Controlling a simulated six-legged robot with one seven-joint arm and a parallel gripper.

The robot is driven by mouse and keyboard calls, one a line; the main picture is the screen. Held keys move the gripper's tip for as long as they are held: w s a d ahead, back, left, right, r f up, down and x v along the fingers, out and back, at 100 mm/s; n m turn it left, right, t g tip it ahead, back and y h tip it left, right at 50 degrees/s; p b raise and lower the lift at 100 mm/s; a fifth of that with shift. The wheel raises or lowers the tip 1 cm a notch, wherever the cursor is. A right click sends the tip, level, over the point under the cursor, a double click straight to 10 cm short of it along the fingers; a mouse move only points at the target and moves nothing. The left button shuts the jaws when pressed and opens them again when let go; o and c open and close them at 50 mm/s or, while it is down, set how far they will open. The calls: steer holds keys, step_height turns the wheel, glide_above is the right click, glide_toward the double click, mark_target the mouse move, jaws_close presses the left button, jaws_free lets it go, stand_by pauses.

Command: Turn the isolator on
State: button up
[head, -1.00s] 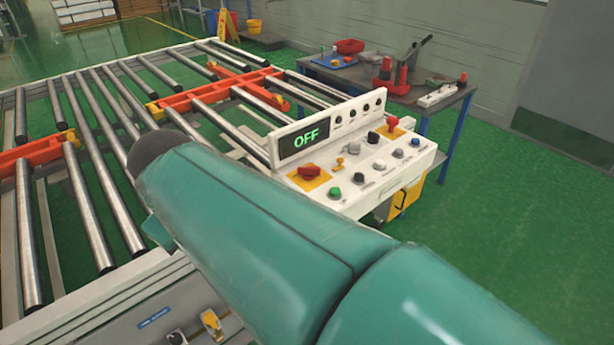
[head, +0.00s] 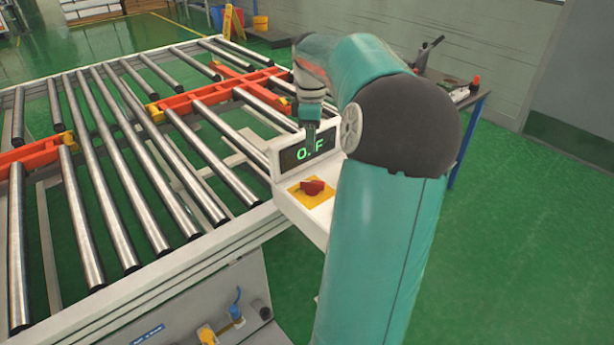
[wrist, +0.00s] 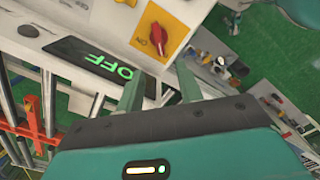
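A roller conveyor (head: 110,170) with orange crossbars lies to the left. A side table (head: 472,112) with tools stands behind my arm. My arm hides most of the panel's other buttons. Green floor is clear on the right.

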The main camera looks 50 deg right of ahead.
mark_target(312, 182)
steer(key=f, duration=1.4)
steer(key=shift+d, duration=0.2)
steer(key=shift+s+r, duration=0.1)
steer(key=shift+c, duration=0.3)
jaws_close()
